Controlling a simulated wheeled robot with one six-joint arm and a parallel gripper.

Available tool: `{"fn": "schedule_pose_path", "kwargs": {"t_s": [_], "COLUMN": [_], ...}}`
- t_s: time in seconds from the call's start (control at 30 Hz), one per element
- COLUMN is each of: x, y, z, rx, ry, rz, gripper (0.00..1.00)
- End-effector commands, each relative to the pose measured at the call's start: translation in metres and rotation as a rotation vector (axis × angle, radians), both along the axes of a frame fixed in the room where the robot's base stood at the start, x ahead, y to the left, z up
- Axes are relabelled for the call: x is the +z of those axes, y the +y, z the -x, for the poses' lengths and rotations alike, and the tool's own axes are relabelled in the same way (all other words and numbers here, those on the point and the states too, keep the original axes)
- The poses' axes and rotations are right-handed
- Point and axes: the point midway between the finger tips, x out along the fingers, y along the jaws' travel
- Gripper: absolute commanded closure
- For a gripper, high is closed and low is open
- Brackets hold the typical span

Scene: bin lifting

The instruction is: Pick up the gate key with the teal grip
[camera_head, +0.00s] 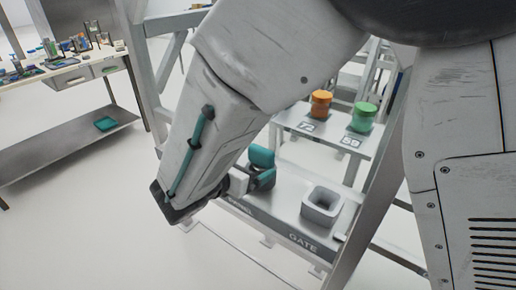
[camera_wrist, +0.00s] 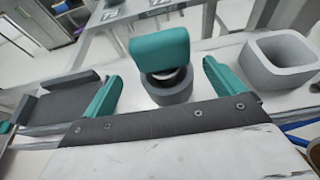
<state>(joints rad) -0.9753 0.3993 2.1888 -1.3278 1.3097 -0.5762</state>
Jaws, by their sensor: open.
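The gate key has a blocky teal grip (camera_wrist: 160,48) and stands upright in a round grey holder (camera_wrist: 168,91) in the wrist view. My gripper (camera_wrist: 165,82) is open, with one teal finger to the left of the key and one to the right. Both fingers look apart from it, and the gripper is empty. In the head view a teal block that looks like the key's grip (camera_head: 261,156) shows just past my forearm. My arm hides most of the gripper and the holder there.
A square grey holder (camera_head: 322,207), empty, stands to the right on the shelf labelled GATE. A dark grey tray-like part (camera_wrist: 62,106) lies to the left. Behind, an orange canister (camera_head: 320,103) and a green canister (camera_head: 362,117) stand on a numbered shelf. A metal frame post rises at right.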

Motion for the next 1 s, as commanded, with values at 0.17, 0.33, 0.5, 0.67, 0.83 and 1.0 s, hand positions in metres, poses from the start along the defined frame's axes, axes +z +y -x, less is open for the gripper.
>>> {"fn": "schedule_pose_path", "kwargs": {"t_s": [0.17, 0.33, 0.5, 0.67, 0.83, 1.0], "x": [-0.01, -0.017, -0.019, -0.019, -0.019, -0.019], "y": [-0.018, -0.031, -0.033, -0.032, -0.032, -0.032], "z": [-0.017, -0.033, -0.036, -0.036, -0.036, -0.036], "rx": [-0.006, -0.004, -0.002, -0.001, -0.002, -0.001], "ry": [0.001, 0.0, -0.001, -0.001, -0.001, -0.001], "rz": [0.0, -0.001, -0.003, -0.003, -0.003, -0.003], "gripper": [0.05, 0.05, 0.05, 0.11, 0.58, 0.6]}}
